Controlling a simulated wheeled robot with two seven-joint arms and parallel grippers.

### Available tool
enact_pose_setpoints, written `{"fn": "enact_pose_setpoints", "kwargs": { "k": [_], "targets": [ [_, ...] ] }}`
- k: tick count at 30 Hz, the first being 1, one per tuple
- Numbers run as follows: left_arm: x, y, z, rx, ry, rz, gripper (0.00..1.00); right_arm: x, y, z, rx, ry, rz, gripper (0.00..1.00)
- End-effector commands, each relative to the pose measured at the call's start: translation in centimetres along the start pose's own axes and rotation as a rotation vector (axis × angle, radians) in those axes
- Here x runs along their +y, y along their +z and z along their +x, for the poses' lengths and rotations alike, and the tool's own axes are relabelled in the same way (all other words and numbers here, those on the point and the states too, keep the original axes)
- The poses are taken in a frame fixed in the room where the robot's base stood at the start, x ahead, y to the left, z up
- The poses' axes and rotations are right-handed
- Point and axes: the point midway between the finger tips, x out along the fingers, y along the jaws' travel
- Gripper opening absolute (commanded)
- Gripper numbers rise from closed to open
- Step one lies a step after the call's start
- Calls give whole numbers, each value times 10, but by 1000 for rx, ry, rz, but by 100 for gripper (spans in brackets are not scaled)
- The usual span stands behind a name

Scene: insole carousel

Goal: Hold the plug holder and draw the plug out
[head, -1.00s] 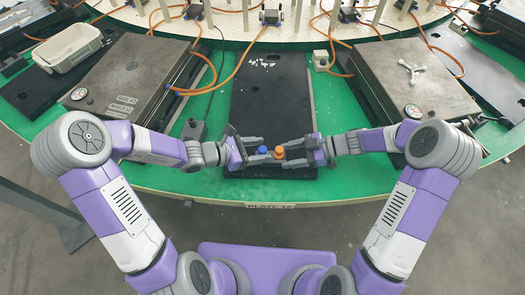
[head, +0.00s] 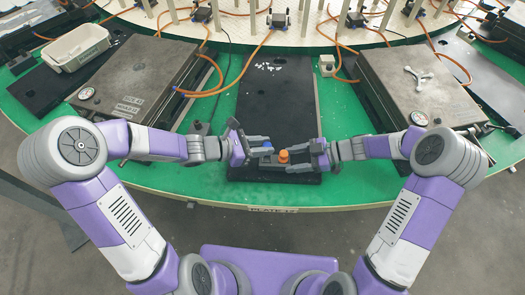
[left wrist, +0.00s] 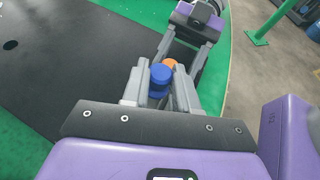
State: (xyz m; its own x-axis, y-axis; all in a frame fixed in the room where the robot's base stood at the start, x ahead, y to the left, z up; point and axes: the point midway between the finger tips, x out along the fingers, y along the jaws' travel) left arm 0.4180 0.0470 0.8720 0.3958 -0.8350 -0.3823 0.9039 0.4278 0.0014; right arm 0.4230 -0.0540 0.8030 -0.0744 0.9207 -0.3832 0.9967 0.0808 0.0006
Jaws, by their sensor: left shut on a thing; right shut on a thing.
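A blue-capped piece (head: 267,143) and an orange-capped piece (head: 284,155) stand close together above the near end of a black plate (head: 275,105). I cannot tell which is the plug and which the holder. My left gripper (head: 263,152) is shut on the blue-capped piece, coming from the left. My right gripper (head: 294,161) is shut on the orange-capped piece, coming from the right. In the left wrist view the blue piece (left wrist: 160,76) sits between my left fingers, and the orange cap (left wrist: 170,62) shows just behind it. Fingers hide their lower parts.
Grey mould boxes stand on the green carousel top at left (head: 140,75) and right (head: 415,80). A white tray (head: 78,46) is at the far left. Orange hoses (head: 245,65) run at the back. The black plate beyond my grippers is mostly clear, with white flecks.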

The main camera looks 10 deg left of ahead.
Motion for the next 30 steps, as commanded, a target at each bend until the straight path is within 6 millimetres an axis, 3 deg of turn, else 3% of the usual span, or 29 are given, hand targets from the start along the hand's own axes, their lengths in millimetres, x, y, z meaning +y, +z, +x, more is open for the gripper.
{"fn": "enact_pose_setpoints", "kwargs": {
  "k": [3, 9, 20, 21, 27, 30],
  "targets": [
    [1, 22, -9, -1, 3, 7, 0, 0, 0, 0, -1, 0, 1, 26],
    [0, 47, -19, -1, 1, 3, 0, 0, 0, 0, -1, 0, 1, 26],
    [0, 54, -22, 0, 0, -1, 0, 0, 0, 0, -1, -1, 1, 26],
    [0, 54, -22, 0, 0, -1, 0, 0, 0, 0, -1, -1, 1, 60],
    [0, 53, -22, 0, 0, -1, 0, 0, 0, 0, 0, -1, 1, 89],
    [0, 53, -22, 0, 0, -2, 0, 0, 0, 0, 0, -1, 1, 89]
  ]
}}
